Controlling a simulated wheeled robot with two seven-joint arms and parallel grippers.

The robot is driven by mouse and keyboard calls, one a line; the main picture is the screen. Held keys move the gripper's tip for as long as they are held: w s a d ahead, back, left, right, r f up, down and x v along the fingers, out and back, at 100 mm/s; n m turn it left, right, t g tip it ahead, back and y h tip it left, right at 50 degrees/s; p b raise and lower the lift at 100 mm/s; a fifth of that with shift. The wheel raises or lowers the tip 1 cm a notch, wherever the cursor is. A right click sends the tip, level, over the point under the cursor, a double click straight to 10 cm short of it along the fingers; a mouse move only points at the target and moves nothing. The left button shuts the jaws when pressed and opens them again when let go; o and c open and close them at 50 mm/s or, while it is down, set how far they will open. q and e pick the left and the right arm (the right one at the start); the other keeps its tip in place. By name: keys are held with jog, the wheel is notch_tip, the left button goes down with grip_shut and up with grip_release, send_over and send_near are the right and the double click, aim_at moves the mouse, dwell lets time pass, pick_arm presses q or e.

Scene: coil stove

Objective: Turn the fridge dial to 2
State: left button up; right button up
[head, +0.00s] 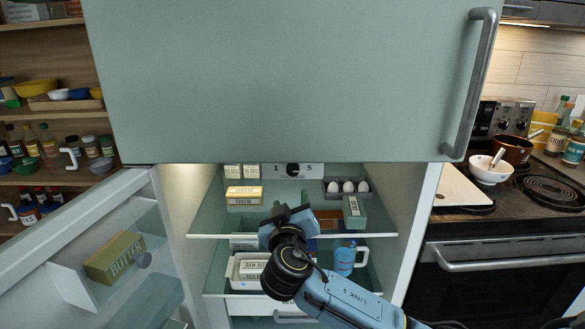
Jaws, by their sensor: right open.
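The fridge dial (292,170) is a small dark knob on a pale panel at the back of the open lower fridge compartment. A 1 shows to its left and a 5 to its right; its pointer setting is too small to read. My right gripper (286,211) is inside the fridge, below the dial in the picture and apart from it. It is open and seems empty, seen from behind, with its wrist hiding part of the shelves. My left gripper is not in view.
The closed upper fridge door (280,80) overhangs the opening. The lower door (75,250) stands open at left with a butter box (115,257). A yellow carton (244,195), an egg tray (346,195) and a green box (354,211) sit near the gripper.

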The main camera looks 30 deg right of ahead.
aim_at(293, 172)
jog(key=x, duration=1.3)
jog(key=shift+w+d, duration=0.1)
jog(key=shift+d, duration=0.05)
jog(key=shift+c, duration=0.4)
jog(key=c, duration=0.9)
